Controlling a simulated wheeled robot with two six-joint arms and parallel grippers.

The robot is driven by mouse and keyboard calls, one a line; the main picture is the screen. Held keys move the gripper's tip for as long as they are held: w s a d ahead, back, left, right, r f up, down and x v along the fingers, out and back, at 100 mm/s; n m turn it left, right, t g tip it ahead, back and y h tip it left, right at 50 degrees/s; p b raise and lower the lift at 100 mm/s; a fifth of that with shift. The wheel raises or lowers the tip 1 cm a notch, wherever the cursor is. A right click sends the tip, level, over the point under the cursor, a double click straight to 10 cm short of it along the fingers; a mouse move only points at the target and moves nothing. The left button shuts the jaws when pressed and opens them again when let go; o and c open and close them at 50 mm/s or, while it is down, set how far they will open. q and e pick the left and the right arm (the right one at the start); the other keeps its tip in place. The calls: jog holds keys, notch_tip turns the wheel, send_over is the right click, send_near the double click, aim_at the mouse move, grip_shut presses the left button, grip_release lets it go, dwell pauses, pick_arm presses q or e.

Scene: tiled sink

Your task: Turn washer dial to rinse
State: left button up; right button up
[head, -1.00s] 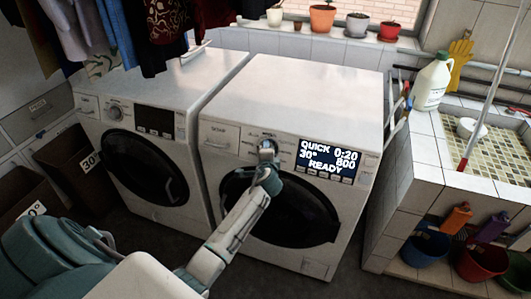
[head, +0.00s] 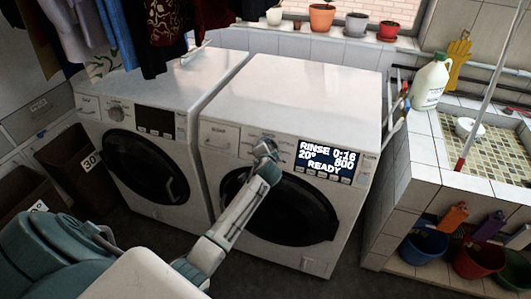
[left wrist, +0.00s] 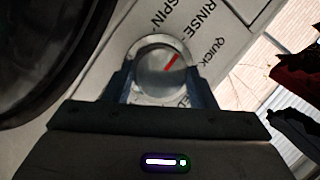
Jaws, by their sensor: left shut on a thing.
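The right-hand washer (head: 300,95) has a lit display (head: 325,160) that reads RINSE 0:16, 20°, 800, READY. My left gripper (head: 264,150) is at its control panel, left of the display, and hides the dial in the head view. In the left wrist view the round silver dial (left wrist: 162,66) sits between the two fingers of my left gripper (left wrist: 161,88), which is shut on it. The dial's red mark points up and right, toward the RINSE label (left wrist: 192,15), with the QUICK label (left wrist: 214,50) beside it. My right gripper is not in view.
A second washer (head: 145,150) stands at the left. Clothes (head: 170,30) hang above it. A tiled sink (head: 485,150) with a white jug (head: 431,82) is at the right.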

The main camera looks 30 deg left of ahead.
pick_arm(q)
jog(key=o, duration=1)
jog(key=shift+b+v, duration=1.25)
jog(key=shift+v, duration=4.1)
